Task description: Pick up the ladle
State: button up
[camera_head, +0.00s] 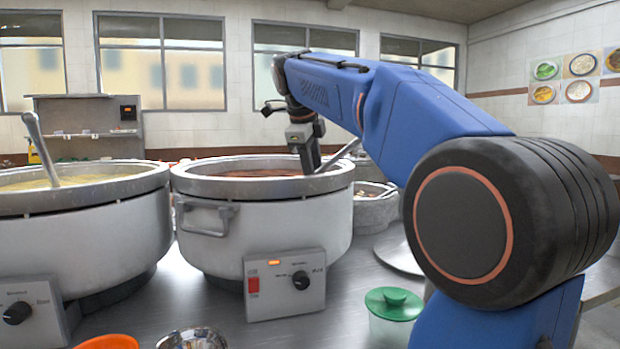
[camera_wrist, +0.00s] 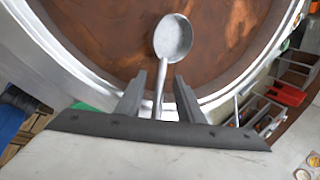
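A metal ladle shows in the wrist view, with its round grey bowl (camera_wrist: 173,38) over the reddish-brown contents of a pot. In the head view its handle (camera_head: 341,154) slants up over the right rim of the middle pot (camera_head: 265,245). My gripper (camera_head: 308,160) points down at that pot's right side. In the wrist view my gripper (camera_wrist: 160,80) is open, with a finger on each side of the ladle's handle and gaps between. Whether the bowl touches the contents cannot be told.
A second pot (camera_head: 110,225) with yellowish contents and its own ladle (camera_head: 42,148) stands at the left. A green-lidded container (camera_head: 393,305), an orange bowl (camera_head: 108,342) and a metal bowl (camera_head: 193,339) are in front. A smaller pot (camera_head: 375,212) stands behind at the right.

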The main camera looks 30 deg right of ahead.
jog(key=shift+f, duration=0.2)
dwell(0.4)
grip_shut()
